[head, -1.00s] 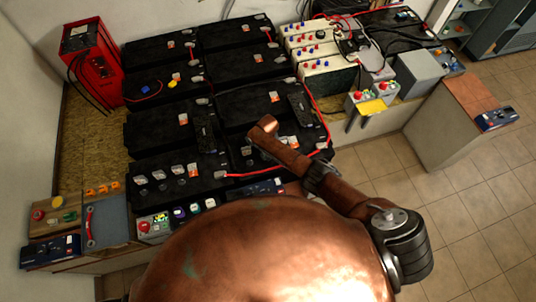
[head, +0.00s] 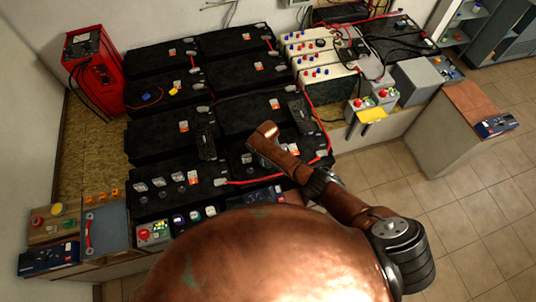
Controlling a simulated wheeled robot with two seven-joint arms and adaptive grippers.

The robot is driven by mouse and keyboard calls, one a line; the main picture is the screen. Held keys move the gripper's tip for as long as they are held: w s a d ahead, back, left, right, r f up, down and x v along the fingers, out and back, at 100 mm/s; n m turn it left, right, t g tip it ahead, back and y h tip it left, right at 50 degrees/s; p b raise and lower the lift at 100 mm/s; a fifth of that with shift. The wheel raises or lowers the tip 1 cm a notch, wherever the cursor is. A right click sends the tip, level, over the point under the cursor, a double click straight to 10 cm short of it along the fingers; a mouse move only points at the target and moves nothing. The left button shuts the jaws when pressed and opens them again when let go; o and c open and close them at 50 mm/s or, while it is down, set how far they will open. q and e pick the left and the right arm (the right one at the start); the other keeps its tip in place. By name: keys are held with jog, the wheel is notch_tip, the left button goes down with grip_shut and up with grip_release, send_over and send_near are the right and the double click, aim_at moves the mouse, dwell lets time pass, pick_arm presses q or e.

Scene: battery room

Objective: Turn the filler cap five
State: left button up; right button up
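Large black batteries stand in rows on the bench. The front left battery (head: 150,206) carries a row of several pale caps (head: 178,177) along its top. My copper-brown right arm (head: 290,163) comes in from the lower right and reaches over the front right battery (head: 240,171). The arm's far link hides much of that battery's top. Small pale and orange marks show around the link. I cannot make out which cap is number five. My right gripper is hidden by the arm, and no fingers show. My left gripper is not in view.
A red charger (head: 93,75) stands at the back left. White batteries with coloured caps (head: 318,72) stand at the back. A red cable (head: 262,181) crosses the front right battery. Small boxes and coloured buttons (head: 153,232) line the front edge. Free tiled floor (head: 470,215) lies at right.

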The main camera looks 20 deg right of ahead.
notch_tip(320, 180, up, 11)
dwell(0.3)
jog(key=shift+f, duration=0.15)
dwell(0.3)
